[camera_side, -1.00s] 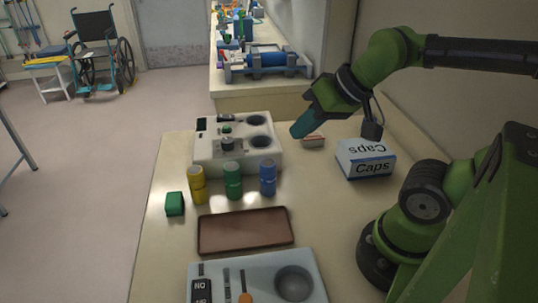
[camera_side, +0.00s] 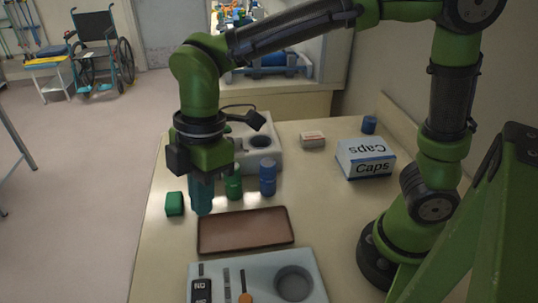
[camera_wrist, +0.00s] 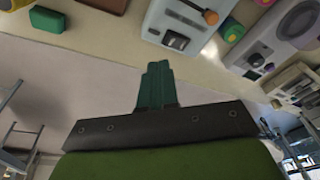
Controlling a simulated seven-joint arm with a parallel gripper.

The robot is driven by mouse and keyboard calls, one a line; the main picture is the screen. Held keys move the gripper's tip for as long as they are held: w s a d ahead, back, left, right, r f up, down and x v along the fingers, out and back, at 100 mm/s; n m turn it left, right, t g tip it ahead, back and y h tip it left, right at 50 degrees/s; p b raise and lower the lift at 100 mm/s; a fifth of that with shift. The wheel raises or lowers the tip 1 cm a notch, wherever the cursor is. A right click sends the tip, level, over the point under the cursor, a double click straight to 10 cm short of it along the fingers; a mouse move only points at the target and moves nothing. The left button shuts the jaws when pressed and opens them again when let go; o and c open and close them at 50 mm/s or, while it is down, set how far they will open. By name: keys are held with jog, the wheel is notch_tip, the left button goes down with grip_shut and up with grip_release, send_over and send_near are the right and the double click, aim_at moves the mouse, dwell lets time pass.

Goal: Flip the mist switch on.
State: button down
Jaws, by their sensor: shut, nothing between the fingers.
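A pale control panel (camera_side: 262,268) lies at the front edge of the side view, partly cut off. It carries a black switch (camera_side: 201,288) with white lettering, a slider slot and an orange knob (camera_side: 246,298). In the wrist view the panel (camera_wrist: 208,38) shows at the top, with a dark switch (camera_wrist: 176,40) and the orange knob (camera_wrist: 210,17). No readable label marks which switch is the mist one, and I cannot tell its position. My gripper (camera_side: 202,208) is shut and empty, pointing down beyond the brown tray, apart from the panel. Its teal fingers (camera_wrist: 157,88) show in the wrist view.
The brown tray (camera_side: 245,230) lies between my gripper and the panel. A green block (camera_side: 174,204), green can (camera_side: 233,184) and blue can (camera_side: 267,178) stand close by. A second device (camera_side: 270,150) is partly hidden behind my gripper. A Caps box (camera_side: 366,160) stands right.

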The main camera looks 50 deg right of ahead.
jog(key=shift+s+a+r+n+g, duration=0.1)
jog(key=shift+a+r+n+g, duration=0.15)
jog(key=shift+a+n, duration=1.05)
jog(key=shift+a+r+n+g, duration=0.15)
jog(key=shift+n+g, duration=0.15)
jog(key=shift+n, duration=2.05)
jog(key=shift+s+a+r+n+g, duration=0.1)
jog(key=shift+a+r+n+g, duration=0.15)
jog(key=shift+a+n, duration=1.05)
jog(key=shift+d+f+n, duration=0.15)
jog(key=shift+d+n, duration=0.4)
send_near(200, 284)
jog(key=x, duration=0.5)
jog(key=shift+s+a, duration=0.2)
jog(key=shift+a, duration=0.15)
jog(key=shift+f, duration=0.55)
jog(key=shift+w+d, duration=0.1)
